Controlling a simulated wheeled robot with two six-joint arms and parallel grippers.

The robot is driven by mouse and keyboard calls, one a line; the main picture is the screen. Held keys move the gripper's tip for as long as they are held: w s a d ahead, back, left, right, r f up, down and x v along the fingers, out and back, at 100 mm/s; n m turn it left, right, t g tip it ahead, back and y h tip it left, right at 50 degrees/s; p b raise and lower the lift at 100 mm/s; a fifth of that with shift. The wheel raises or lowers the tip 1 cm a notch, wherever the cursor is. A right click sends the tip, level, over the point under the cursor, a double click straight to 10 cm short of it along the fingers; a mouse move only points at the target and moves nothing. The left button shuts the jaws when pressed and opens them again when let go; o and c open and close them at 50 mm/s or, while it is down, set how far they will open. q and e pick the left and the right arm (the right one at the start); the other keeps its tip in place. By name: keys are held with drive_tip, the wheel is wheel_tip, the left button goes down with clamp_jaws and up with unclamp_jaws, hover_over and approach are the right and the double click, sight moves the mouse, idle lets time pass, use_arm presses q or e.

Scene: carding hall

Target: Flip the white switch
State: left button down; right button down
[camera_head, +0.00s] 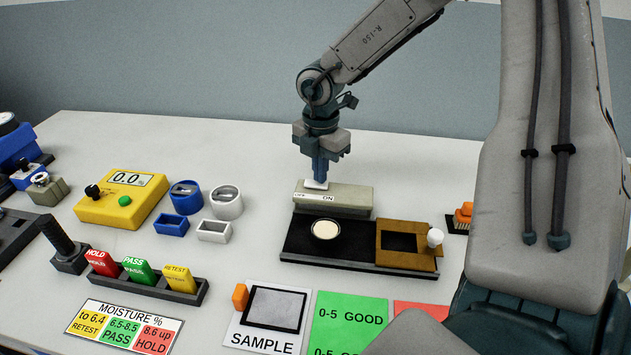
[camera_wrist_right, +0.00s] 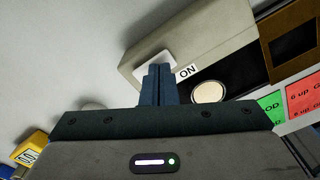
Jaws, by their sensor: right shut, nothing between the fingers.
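The white switch (camera_head: 315,184) is a small rocker on top of a grey-beige box (camera_head: 350,198) marked "OFF" at the left and "ON" at the right. My right gripper (camera_head: 320,181) points down with its blue fingers shut and empty, at the switch's place on the box. The fingers hide part of the switch. In the right wrist view the fingertips (camera_wrist_right: 158,70) overlap the white switch (camera_wrist_right: 150,66), beside the "ON" label; I cannot tell if they touch it. My left gripper is not in view.
The box stands at the back of a black base (camera_head: 300,242) with a round cream button (camera_head: 326,229) and a brown frame with a white knob (camera_head: 434,237). A yellow meter (camera_head: 121,200) and blue and white holders stand left. Labelled cards lie in front.

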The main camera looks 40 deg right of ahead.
drive_tip(key=shift+r+p, duration=0.55)
drive_tip(key=shift+r, duration=2.6)
